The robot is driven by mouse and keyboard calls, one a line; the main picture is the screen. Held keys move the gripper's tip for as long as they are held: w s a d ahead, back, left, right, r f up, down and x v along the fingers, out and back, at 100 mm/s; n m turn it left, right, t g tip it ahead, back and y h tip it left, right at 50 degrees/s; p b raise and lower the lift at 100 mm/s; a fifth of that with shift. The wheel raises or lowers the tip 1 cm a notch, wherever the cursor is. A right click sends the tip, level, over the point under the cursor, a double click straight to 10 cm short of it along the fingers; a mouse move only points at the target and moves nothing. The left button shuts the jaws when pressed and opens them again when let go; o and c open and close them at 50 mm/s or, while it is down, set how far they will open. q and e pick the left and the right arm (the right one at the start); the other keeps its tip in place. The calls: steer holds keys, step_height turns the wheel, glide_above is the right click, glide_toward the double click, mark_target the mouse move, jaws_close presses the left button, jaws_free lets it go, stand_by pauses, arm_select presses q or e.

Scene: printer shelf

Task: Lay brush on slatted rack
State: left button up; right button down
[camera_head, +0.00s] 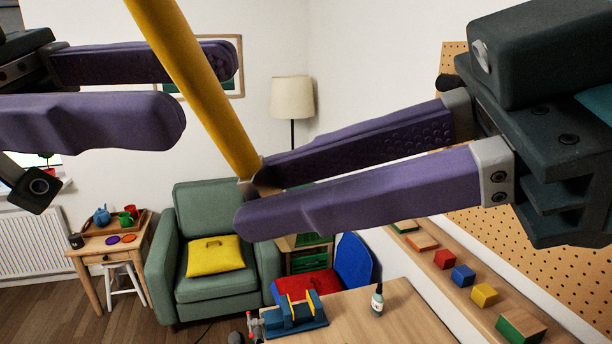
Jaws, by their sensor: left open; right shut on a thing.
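A long yellow handle (195,85), which looks like the brush, runs from the top edge down to the right. Its lower end sits at the fingertips of my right gripper (252,190), which is shut on it. A small pale and dark part shows there; the rest of that end is hidden by the fingers. The handle's upper end is out of view. My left gripper (203,92) is open, with the handle crossing in front of its far finger. Whether they touch, I cannot tell. I cannot make out a slatted rack for certain.
A ledge (445,275) with coloured blocks runs along the pegboard (560,240) at right. A green armchair (205,285) and a small side table (95,253) stand farther back.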

arm_select(q)
steer(key=a, duration=0.9)
steer(key=s+d+f+n+y, duration=0.2)
steer(key=f+n+y, duration=0.1)
steer(key=f, duration=0.4)
steer(key=s+d+f+n+t+y, duration=0.1)
steer(key=d+f+n+y, duration=0.15)
steer(key=f, duration=0.35)
steer(key=s+d+f+n+y, duration=0.1)
steer(key=s+f+n+y, duration=0.15)
steer(key=f, duration=0.45)
steer(key=s+a+f+n+t+y, duration=0.4)
steer(key=s+a+f+n+y, duration=0.2)
steer(key=n+y, duration=0.3)
steer(key=n, duration=0.3)
steer(key=shift+a+f+n+y, duration=0.15)
steer(key=shift+a+n+y, duration=0.15)
steer(key=shift+a+y, duration=0.1)
arm_select(e)
steer(key=s+d+m+t+h, duration=0.1)
steer(key=d+m+t, duration=0.4)
steer(key=d, duration=1.3)
steer(key=shift+d+f+t+h, duration=0.3)
steer(key=shift+h, duration=0.3)
